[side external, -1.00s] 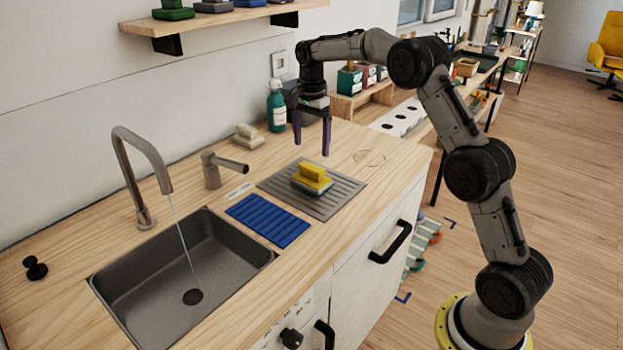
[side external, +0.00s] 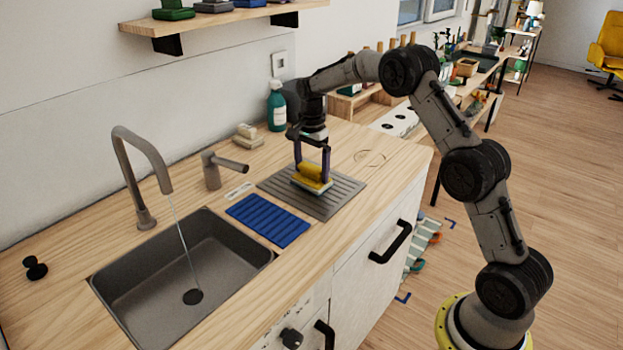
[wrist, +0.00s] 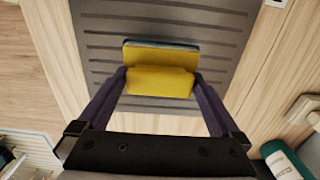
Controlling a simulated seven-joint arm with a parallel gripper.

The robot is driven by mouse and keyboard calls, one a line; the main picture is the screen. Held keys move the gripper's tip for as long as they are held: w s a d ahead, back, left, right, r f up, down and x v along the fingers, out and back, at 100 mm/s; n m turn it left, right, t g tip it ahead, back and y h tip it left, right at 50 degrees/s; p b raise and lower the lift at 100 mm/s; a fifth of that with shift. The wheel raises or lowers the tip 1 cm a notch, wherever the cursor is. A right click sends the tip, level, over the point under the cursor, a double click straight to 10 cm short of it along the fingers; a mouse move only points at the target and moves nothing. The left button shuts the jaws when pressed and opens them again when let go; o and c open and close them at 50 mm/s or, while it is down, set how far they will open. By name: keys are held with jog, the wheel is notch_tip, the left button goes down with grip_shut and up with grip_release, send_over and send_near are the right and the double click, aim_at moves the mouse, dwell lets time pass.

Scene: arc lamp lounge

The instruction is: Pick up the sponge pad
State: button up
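The sponge pad (side external: 312,172) is yellow, with a raised block on a wider base that has a darker edge. It lies on the grey ridged drain mat (side external: 345,193). The wrist view shows the yellow block (wrist: 160,82) and the base's dark blue-grey edge behind it. My gripper (side external: 312,172) points down over the pad, with one purple finger at each end of the raised block. The fingers look as wide apart as before, and the block nearly fills the gap. Whether they touch it is not clear. The pad still rests on the mat.
A blue ribbed mat (side external: 267,220) lies to the left, beside the sink (side external: 140,305) with running water. A soap dispenser tap (side external: 215,170), stacked pale blocks (side external: 247,137) and a green bottle (side external: 277,107) stand behind. The counter right of the drain mat is clear.

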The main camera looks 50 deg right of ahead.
jog(key=c, duration=1.1)
jog(key=shift+c, duration=0.2)
jog(key=shift+r, duration=0.15)
